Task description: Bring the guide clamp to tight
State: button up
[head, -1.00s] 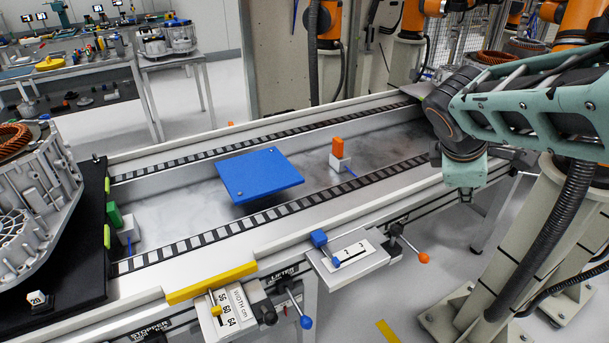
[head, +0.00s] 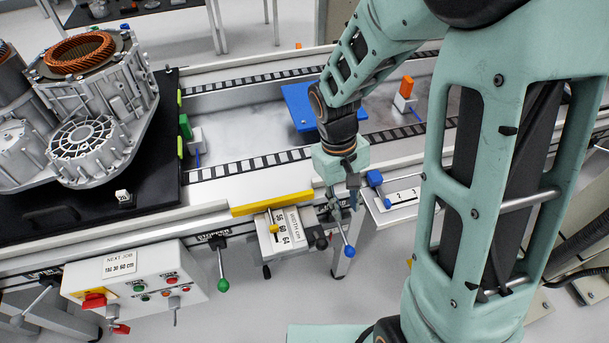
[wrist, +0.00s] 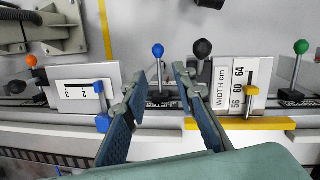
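My gripper (head: 347,195) is open and empty, pointing down over the conveyor's front edge. In the wrist view its two fingers (wrist: 159,75) are apart. The black knob (head: 320,239), probably the guide clamp's handle, stands at the right end of the width scale plate (head: 288,234); I cannot read its label. In the wrist view the black knob (wrist: 202,48) is just beyond the right fingertip, not touched. A yellow rail (head: 272,204) lies behind the scale. The scale's yellow pointer (wrist: 250,91) stands near 60.
A blue-ball lever (head: 348,251) stands right of the black knob, and a green-ball lever (head: 222,285) to its left. A plate with a blue handle (head: 375,178) is right of my gripper. A control box (head: 135,283) is at lower left; the stator housing (head: 90,110) is behind it.

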jog(key=m+g+y, duration=0.1)
jog(key=m, duration=0.1)
send_near(323, 243)
jog(key=shift+f, duration=0.4)
jog(key=shift+b+x, duration=3.3)
jog(key=shift+x, duration=1.15)
